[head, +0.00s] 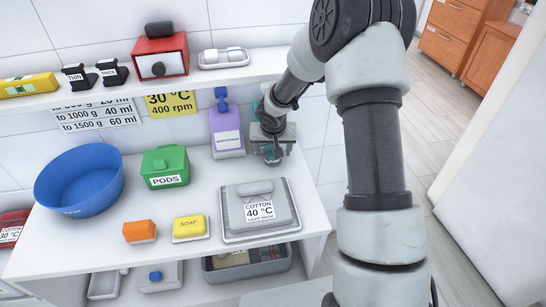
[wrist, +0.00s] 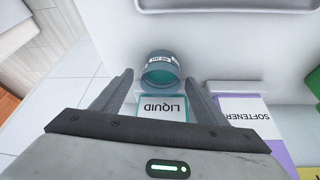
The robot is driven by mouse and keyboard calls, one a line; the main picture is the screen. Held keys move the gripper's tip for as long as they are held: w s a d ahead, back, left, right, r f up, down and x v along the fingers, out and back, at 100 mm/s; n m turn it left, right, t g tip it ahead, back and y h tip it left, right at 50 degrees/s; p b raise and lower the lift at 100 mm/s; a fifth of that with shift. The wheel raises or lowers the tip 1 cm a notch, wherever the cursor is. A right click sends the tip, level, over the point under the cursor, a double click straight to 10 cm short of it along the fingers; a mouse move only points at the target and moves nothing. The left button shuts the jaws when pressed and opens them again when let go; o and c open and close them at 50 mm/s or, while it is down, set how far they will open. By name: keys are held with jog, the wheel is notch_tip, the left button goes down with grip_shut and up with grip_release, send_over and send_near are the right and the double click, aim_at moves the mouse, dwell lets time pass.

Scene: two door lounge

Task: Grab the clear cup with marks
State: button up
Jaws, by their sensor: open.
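The clear cup with marks (wrist: 162,70) is a small round see-through cup with a pale marked band and a teal tint inside. In the wrist view it sits at the tips of my open gripper (wrist: 159,80), one finger on each side, with no clear contact. In the head view my gripper (head: 271,146) points down over the right end of the white shelf, with the cup (head: 271,157) partly hidden below it. A bottle labelled LIQUID (wrist: 163,108) stands close by the cup, also between the fingers in the wrist view.
A purple and white softener bottle (head: 227,133) stands just left of my gripper. A grey tray (head: 258,212) with a COTTON label lies in front. A green PODS box (head: 165,166), blue bowl (head: 80,181), orange block (head: 139,231) and yellow soap (head: 189,228) are further left. An upper shelf (head: 130,92) overhangs.

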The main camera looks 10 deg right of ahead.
jog(key=shift+w+f, duration=0.2)
jog(key=shift+f, duration=0.3)
jog(key=c, duration=1.1)
jog(key=shift+r, duration=0.15)
